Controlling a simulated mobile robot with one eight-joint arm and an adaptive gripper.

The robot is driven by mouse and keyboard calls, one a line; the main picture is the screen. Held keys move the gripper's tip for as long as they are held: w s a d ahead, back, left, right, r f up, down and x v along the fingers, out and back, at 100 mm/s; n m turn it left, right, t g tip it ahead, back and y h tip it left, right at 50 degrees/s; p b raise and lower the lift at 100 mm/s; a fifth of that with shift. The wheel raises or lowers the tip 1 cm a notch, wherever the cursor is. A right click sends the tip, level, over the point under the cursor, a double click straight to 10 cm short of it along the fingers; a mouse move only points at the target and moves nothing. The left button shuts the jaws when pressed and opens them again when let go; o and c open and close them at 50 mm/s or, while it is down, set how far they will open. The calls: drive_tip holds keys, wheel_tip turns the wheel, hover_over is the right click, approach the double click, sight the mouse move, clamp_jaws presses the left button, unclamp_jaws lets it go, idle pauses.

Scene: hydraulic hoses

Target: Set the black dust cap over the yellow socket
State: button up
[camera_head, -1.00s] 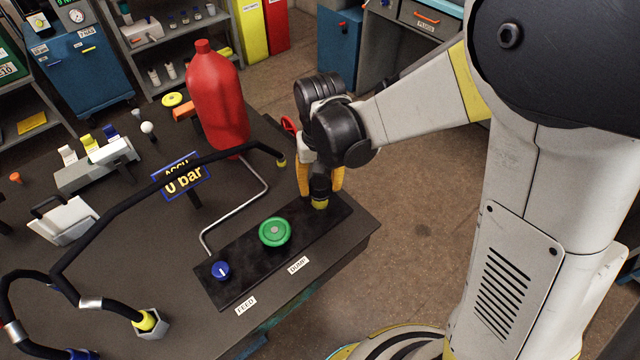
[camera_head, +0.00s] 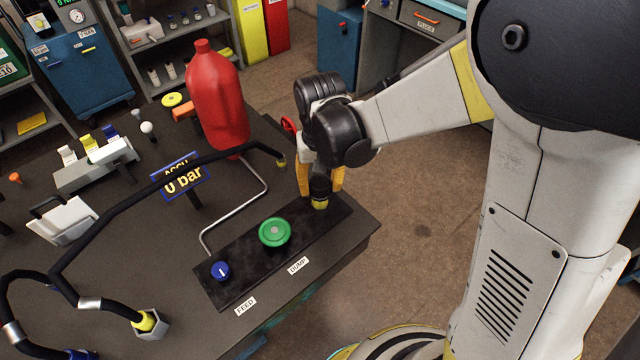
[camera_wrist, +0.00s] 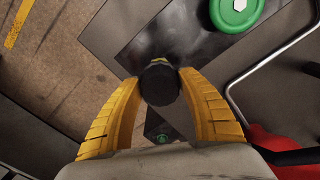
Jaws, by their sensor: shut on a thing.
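The black dust cap (camera_head: 320,187) is between the yellow fingers of my gripper (camera_wrist: 159,90), which is shut on it. The cap is upright over the yellow socket (camera_head: 320,204) at the far right end of the black panel (camera_head: 240,278). The socket's lower part shows as a yellow band just under the cap. In the wrist view the round top of the cap (camera_wrist: 159,84) faces the camera, with a small yellowish sliver of the socket (camera_wrist: 158,61) beyond it. I cannot tell whether the cap is fully seated.
A green knob (camera_head: 275,232) and a blue knob (camera_head: 220,270) are on the same panel, left of the socket. A red bottle (camera_head: 217,100) stands behind. A bent metal pipe (camera_head: 255,196) and a black hose (camera_head: 120,200) run across the bench to the left.

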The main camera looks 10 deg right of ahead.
sight(320, 196)
drive_tip(key=shift+f+b, duration=1.95)
drive_tip(key=shift+f, duration=0.35)
drive_tip(key=o, duration=0.9)
drive_tip(key=shift+r, duration=0.15)
wheel_tip(320, 196, up, 12)
drive_tip(key=shift+f, duration=0.1)
drive_tip(key=shift+d, duration=0.1)
drive_tip(key=s+d+r+t, duration=0.1)
drive_tip(key=s+d+t, duration=0.1)
drive_tip(key=s+d, duration=0.1)
drive_tip(key=s+d+r+t, duration=0.1)
drive_tip(key=s+d+t, duration=0.1)
drive_tip(key=s+d, duration=0.2)
drive_tip(key=s+d+r+t, duration=0.1)
drive_tip(key=s+d+t, duration=0.2)
drive_tip(key=d, duration=0.3)
drive_tip(key=shift+s+d+r+m, duration=0.15)
drive_tip(key=shift+s+r+m, duration=0.25)
